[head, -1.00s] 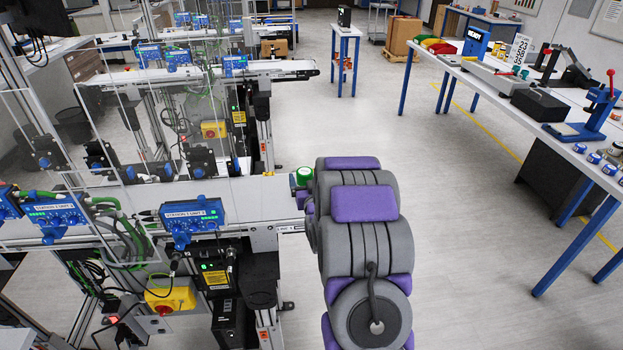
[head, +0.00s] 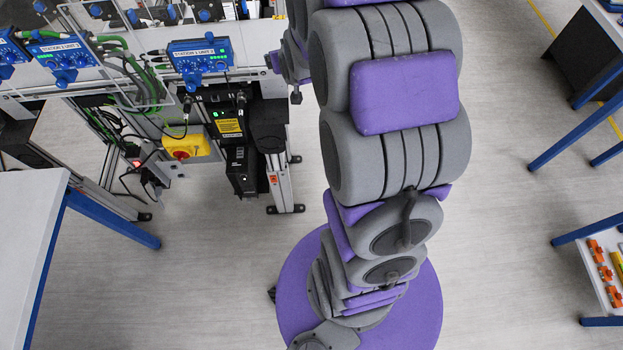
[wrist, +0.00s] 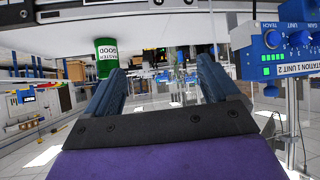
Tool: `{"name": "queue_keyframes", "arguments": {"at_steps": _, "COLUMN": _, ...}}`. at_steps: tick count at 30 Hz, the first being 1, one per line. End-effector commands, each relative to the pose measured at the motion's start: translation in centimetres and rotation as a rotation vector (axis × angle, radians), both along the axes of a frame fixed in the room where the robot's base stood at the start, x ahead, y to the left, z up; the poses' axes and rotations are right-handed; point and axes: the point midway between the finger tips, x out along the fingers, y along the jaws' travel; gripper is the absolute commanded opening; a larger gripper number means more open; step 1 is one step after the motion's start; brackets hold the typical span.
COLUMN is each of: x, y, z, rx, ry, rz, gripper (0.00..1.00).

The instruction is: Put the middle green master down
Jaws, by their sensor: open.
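A green cylinder (wrist: 107,57) with a white label reading "MASTER GOOD" shows in the wrist view. It touches a pale flat surface (wrist: 170,28) along the top of that picture, which looks upside down. My gripper (wrist: 160,78) is open with nothing between its two dark fingers. The green cylinder is just beyond the left fingertip and apart from my gripper, as far as I can tell. In the head view my arm covers the right end of the belt, and neither the cylinder nor my fingertips can be made out.
A blue station control unit (wrist: 280,45) is close on the right in the wrist view. In the head view, a similar blue unit (head: 200,58) sits on the conveyor's front. A white table (head: 30,220) stands at left, and a blue-framed shelf (head: 605,270) at right. Grey floor lies between.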

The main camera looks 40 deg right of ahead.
Motion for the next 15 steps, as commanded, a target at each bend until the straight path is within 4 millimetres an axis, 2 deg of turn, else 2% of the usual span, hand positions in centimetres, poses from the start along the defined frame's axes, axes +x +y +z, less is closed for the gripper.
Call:
{"name": "queue_keyframes", "arguments": {"at_steps": 1, "x": -1.2, "y": 1.6, "z": 0.7, "rx": 0.015, "ry": 0.052, "rz": 0.020, "gripper": 0.89}}
{"name": "queue_keyframes", "arguments": {"at_steps": 3, "x": -3.6, "y": 3.9, "z": 0.8, "rx": 0.042, "ry": 0.153, "rz": 0.043, "gripper": 0.89}}
{"name": "queue_keyframes", "arguments": {"at_steps": 5, "x": -5.8, "y": 5.8, "z": 1.0, "rx": 0.063, "ry": 0.236, "rz": 0.063, "gripper": 0.89}}
{"name": "queue_keyframes", "arguments": {"at_steps": 8, "x": -10.1, "y": 8.7, "z": 1.4, "rx": 0.096, "ry": 0.380, "rz": 0.095, "gripper": 0.89}}
{"name": "queue_keyframes", "arguments": {"at_steps": 11, "x": -15.0, "y": 11.6, "z": 2.0, "rx": 0.123, "ry": 0.520, "rz": 0.127, "gripper": 0.89}}
{"name": "queue_keyframes", "arguments": {"at_steps": 15, "x": -22.7, "y": 15.1, "z": 3.1, "rx": 0.153, "ry": 0.719, "rz": 0.171, "gripper": 0.89}}
